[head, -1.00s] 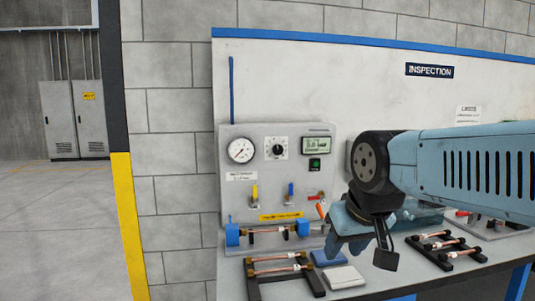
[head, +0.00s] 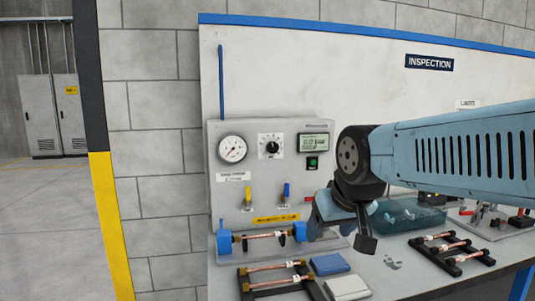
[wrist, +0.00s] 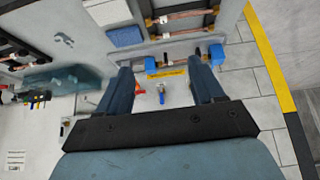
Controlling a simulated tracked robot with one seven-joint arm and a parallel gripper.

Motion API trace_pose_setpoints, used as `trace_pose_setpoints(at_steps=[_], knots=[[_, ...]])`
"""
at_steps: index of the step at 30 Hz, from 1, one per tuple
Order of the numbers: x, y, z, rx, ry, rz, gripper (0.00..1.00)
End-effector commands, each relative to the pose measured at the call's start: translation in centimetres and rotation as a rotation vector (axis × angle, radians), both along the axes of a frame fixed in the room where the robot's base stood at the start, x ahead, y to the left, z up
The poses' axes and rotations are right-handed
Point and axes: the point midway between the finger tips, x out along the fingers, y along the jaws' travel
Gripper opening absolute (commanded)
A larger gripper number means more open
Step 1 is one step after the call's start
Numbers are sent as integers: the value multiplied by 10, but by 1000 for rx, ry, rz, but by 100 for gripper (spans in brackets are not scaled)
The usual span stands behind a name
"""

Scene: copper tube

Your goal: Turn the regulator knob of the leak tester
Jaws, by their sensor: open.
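The leak tester (head: 225,200) is a grey panel against the bench's back wall at the centre left of the head view. It carries a round gauge (head: 232,149), a dark regulator knob (head: 271,147) on a white dial plate, a green display (head: 314,143), and yellow and blue valve handles. My gripper (head: 325,213) is to the right of and below the knob, apart from it. In the wrist view its two fingers (wrist: 164,82) are spread with nothing held between them. The knob does not show clearly in the wrist view.
A clamped copper tube (head: 262,237) runs along the tester's base. A rack of copper tubes (head: 277,276), a blue pad (head: 329,264) and a second rack (head: 451,250) lie on the bench. A clear blue bin (head: 410,217) stands behind my gripper.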

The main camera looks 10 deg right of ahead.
Motion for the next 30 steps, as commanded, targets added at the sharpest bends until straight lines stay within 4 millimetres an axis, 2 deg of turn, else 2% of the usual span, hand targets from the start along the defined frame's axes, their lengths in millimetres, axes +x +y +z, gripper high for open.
trace_pose_setpoints(at_steps=[9,15,24,30], knots=[[124,3,5,-26,-307,13,71],[193,5,8,-34,-522,26,71],[272,8,11,-28,-846,39,71],[305,7,8,-17,-1062,37,71]])
